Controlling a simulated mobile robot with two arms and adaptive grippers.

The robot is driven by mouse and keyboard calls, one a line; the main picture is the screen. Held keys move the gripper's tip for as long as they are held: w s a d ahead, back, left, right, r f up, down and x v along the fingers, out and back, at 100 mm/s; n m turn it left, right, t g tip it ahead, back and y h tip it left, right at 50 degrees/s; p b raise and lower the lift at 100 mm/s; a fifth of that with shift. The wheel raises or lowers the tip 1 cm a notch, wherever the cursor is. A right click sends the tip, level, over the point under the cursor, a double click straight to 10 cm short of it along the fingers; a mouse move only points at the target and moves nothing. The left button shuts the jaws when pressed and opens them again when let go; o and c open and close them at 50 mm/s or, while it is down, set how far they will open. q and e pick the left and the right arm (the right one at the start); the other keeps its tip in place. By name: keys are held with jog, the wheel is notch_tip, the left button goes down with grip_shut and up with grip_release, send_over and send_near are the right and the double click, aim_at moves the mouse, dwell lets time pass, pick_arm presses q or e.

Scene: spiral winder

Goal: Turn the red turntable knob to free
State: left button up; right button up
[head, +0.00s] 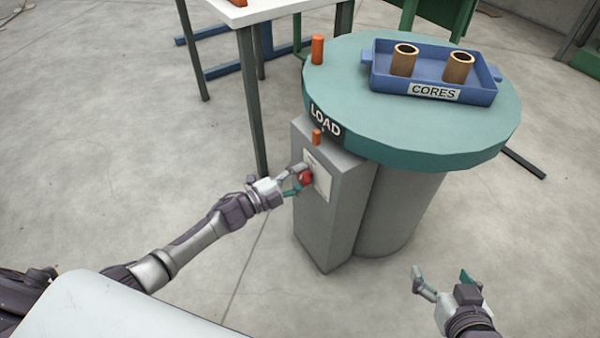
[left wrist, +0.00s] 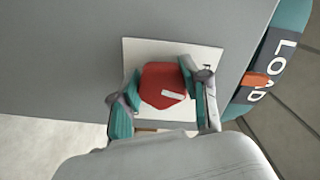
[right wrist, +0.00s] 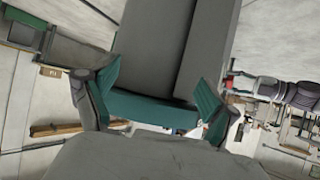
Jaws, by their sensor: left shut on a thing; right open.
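The red knob (head: 305,178) sits on a white plate (head: 321,178) on the side of the grey post (head: 345,200) under the turntable (head: 440,140). In the left wrist view the knob (left wrist: 162,85) has a white mark on its face, lying nearly level and slightly tilted. My left gripper (left wrist: 158,88) is shut on the knob, with one teal finger on each side. Lettering on the plate is mostly hidden or too small to read. My right gripper (head: 445,275) is open and empty, low at the right, apart from the turntable's base.
A blue tray (head: 385,85) labelled CORES holds two brown cores (head: 404,60) on the turntable. An orange peg (head: 318,49) stands at its rim, and a smaller orange pointer (head: 317,137) is by the LOAD label. A white table (head: 260,10) stands behind.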

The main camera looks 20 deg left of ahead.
pick_arm(q)
jog(key=shift+f+n+p, duration=0.1)
jog(key=shift+n+p, duration=0.4)
jog(key=shift+n, duration=0.9)
pick_arm(e)
jog(key=shift+s+d+f+g+h, duration=0.15)
jog(key=shift+s+d+f+g, duration=0.15)
jog(key=shift+s+f+g, duration=0.4)
jog(key=shift+s+d+f+g+h, duration=0.25)
jog(key=shift+s+f+g, duration=0.15)
jog(key=shift+s, duration=0.35)
jog(key=shift+s+d+f+g+h, duration=0.1)
jog(key=shift+s+d+f+g, duration=0.2)
jog(key=shift+s+f+g, duration=0.3)
jog(key=shift+s, duration=0.15)
pick_arm(q)
jog(key=o, duration=1.1)
jog(key=shift+o, duration=0.2)
jog(key=shift+s, duration=0.1)
jog(key=v, duration=1.2)
